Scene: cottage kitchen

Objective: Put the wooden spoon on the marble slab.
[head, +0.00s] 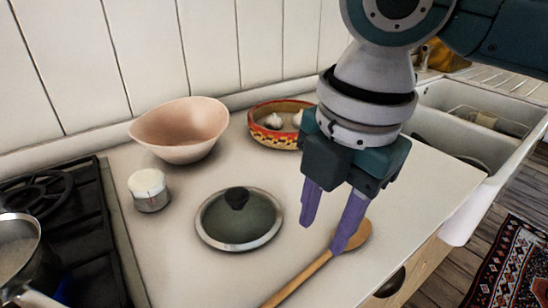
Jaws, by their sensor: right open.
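The wooden spoon (301,276) lies on the pale countertop at the front. Its handle runs toward the bottom edge of the picture and its bowl points up and to the right. My right gripper (322,237) comes down from the upper right with two purple fingers, open and empty. One finger overlaps the spoon's bowl in the picture and hides part of it; I cannot tell whether it touches. The other finger is left of the spoon, over the counter. I cannot make out a separate marble slab. My left gripper is not in view.
A glass pot lid (240,232) with a dark knob lies left of the gripper. A small white-topped jar (149,190), a pink bowl (181,131) and a patterned dish (262,139) holding garlic stand behind. The stove (72,228) is left, the sink (437,137) right.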

